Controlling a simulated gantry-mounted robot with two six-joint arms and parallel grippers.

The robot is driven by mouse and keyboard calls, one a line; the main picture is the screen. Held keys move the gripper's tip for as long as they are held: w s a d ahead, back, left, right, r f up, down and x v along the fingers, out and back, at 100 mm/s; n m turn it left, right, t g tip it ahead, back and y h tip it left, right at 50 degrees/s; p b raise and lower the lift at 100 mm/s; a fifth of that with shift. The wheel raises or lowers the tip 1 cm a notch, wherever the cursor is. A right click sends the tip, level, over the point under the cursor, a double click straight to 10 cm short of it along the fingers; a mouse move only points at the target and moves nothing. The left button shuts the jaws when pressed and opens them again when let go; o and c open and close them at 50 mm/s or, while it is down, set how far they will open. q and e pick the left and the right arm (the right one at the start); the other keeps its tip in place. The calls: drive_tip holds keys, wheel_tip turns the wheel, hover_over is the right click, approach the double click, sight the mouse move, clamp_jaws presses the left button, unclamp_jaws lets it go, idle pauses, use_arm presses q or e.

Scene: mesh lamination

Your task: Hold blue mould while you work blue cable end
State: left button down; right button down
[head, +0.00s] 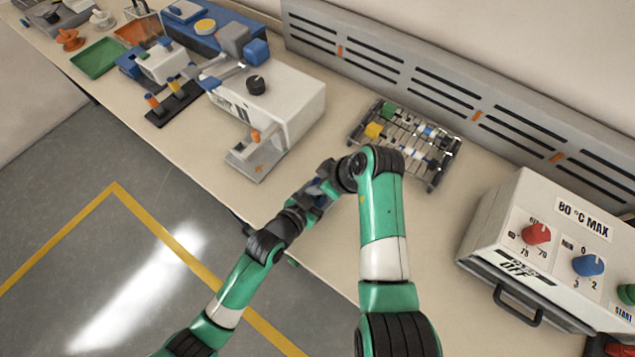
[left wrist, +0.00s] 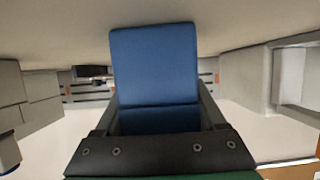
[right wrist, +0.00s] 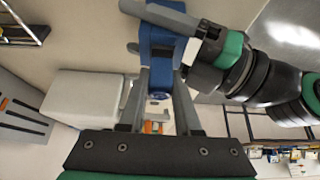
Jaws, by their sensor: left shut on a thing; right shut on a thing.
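The blue mould (left wrist: 154,66) fills the middle of the left wrist view as a plain blue block. My left gripper (left wrist: 158,108) is shut on it, one finger on each side. The mould (right wrist: 158,42) also shows in the right wrist view, beyond my right fingertips. My right gripper (right wrist: 159,76) is shut, and a small round blue piece (right wrist: 160,96), apparently the cable end, shows between its fingers. Its exact contact with the mould is unclear. In the head view my right gripper (head: 323,187) meets the left one above the bench's front edge; both tips are largely hidden.
A white machine (head: 285,105) stands left of the grippers. A rack with coloured pieces (head: 408,138) lies behind them. A white oven box (head: 535,245) stands at the right. Bench surface between rack and oven is clear.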

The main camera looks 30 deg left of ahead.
drive_tip(key=shift+r, duration=3.5)
use_arm(q)
unclamp_jaws()
drive_tip(key=shift+s, duration=0.1)
drive_tip(key=v, duration=1.2)
